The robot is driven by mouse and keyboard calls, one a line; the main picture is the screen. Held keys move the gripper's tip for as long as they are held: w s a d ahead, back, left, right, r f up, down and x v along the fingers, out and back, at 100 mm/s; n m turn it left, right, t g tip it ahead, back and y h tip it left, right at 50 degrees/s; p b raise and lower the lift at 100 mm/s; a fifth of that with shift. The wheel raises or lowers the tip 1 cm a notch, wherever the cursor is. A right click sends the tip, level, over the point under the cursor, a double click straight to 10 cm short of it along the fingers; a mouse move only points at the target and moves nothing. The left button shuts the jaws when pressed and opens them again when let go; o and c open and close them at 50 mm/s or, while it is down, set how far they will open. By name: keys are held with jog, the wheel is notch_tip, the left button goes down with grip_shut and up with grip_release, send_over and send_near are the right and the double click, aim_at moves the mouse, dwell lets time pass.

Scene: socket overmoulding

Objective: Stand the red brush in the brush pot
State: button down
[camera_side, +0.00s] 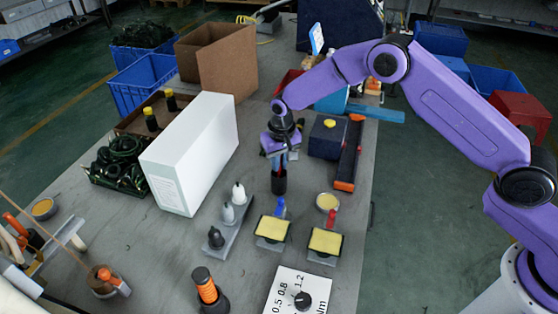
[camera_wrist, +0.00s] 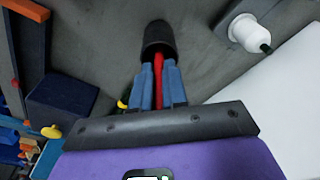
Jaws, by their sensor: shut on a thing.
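The red brush (camera_wrist: 159,90) shows in the wrist view as a red handle between the two blue fingers of my gripper (camera_wrist: 158,70), which is shut on it. The brush pot (camera_wrist: 158,36), a dark round cup, lies just beyond the fingertips, and the brush's far end runs to its mouth. In the side view the black pot (camera_side: 279,184) stands upright on the grey table directly below my gripper (camera_side: 279,164). The brush's lower end is hidden, so I cannot tell how deep it sits or whether it touches the bottom.
A white box (camera_side: 190,155) stands to the left. A dark blue box (camera_side: 326,138) and an orange-ended tray (camera_side: 347,160) are close on the right.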

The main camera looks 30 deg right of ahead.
jog(key=c, duration=1.1)
grip_release()
jog(key=shift+c, duration=0.2)
notch_tip(320, 180, up, 12)
jog(key=s, duration=0.1)
jog(key=shift+s+r, duration=0.15)
jog(key=s+d+r+n, duration=0.2)
jog(key=s+r+n, duration=0.15)
jog(key=s, duration=0.65)
jog(key=s+d+r+n, duration=0.2)
jog(key=s+r+n, duration=0.15)
jog(key=s, duration=0.75)
jog(key=s+d+n, duration=0.3)
jog(key=s+d, duration=0.3)
jog(key=s, duration=0.4)
jog(key=s+d+n+g, duration=0.1)
jog(key=s+d+n, duration=0.1)
jog(key=s+d, duration=0.5)
jog(key=s, duration=0.2)
jog(key=shift+s+n, duration=0.35)
jog(key=shift+n, duration=0.05)
